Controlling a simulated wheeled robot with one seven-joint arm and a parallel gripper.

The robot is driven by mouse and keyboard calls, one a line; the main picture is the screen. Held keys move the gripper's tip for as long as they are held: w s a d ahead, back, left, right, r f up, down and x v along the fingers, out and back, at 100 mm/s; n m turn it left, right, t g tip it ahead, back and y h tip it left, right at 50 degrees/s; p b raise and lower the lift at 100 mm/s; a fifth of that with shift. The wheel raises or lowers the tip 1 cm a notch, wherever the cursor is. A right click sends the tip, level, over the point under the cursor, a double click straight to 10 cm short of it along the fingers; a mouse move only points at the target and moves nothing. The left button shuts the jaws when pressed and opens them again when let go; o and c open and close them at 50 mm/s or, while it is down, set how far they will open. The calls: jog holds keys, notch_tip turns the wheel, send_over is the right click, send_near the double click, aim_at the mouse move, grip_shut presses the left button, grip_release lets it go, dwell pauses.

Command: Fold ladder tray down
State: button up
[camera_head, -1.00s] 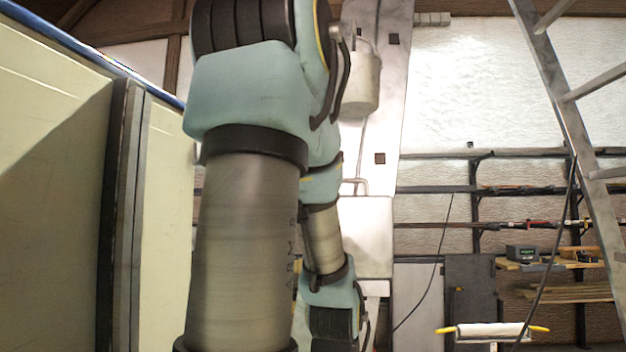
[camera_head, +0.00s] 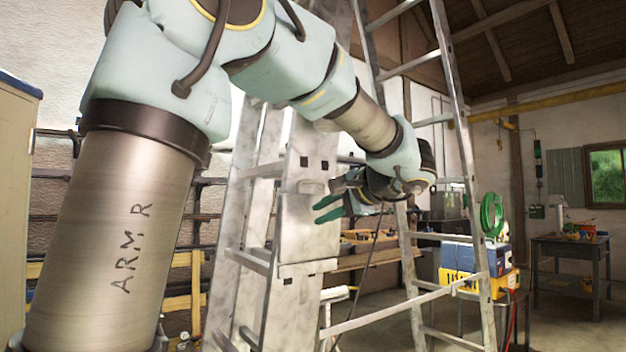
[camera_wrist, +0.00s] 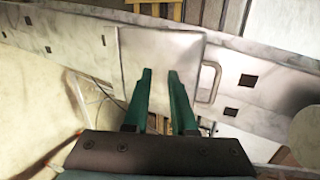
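The ladder tray (camera_head: 300,236) is a pale, stained plate standing upright, flat along the ladder's holed board (camera_head: 306,140). Its handle (camera_head: 313,187) is at its upper end. In the wrist view, the tray (camera_wrist: 155,50) lies across the board, with the loop handle (camera_wrist: 209,82) at its right edge. My gripper (camera_head: 318,212) is in front of the tray, a little below the handle. In the wrist view, my gripper's green fingers (camera_wrist: 160,76) are apart with nothing between them, and the handle is outside them to the right. The gap to the tray is hard to judge.
A metal ladder frame (camera_head: 465,170) with rungs rises right of my forearm. Behind are wall shelves, a blue and yellow box (camera_head: 478,270), a green hose coil (camera_head: 491,215) and a workbench (camera_head: 572,245). A pale cabinet (camera_head: 15,150) is at the left.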

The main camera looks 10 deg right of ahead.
aim_at(310, 182)
jog(key=s+d+r+t, duration=0.2)
jog(key=d+r+t, duration=0.15)
jog(key=r, duration=0.45)
jog(key=shift+g, duration=0.35)
jog(key=p+x, duration=0.1)
jog(key=x, duration=0.2)
jog(key=p+x, duration=0.1)
jog(key=x, duration=0.2)
jog(key=p+x, duration=0.1)
jog(key=x, duration=0.2)
jog(key=shift+d+r+p, duration=0.1)
jog(key=shift+r+p, duration=0.25)
jog(key=shift+x, duration=0.75)
jog(key=shift+f, duration=0.1)
jog(key=shift+c, duration=0.2)
grip_shut()
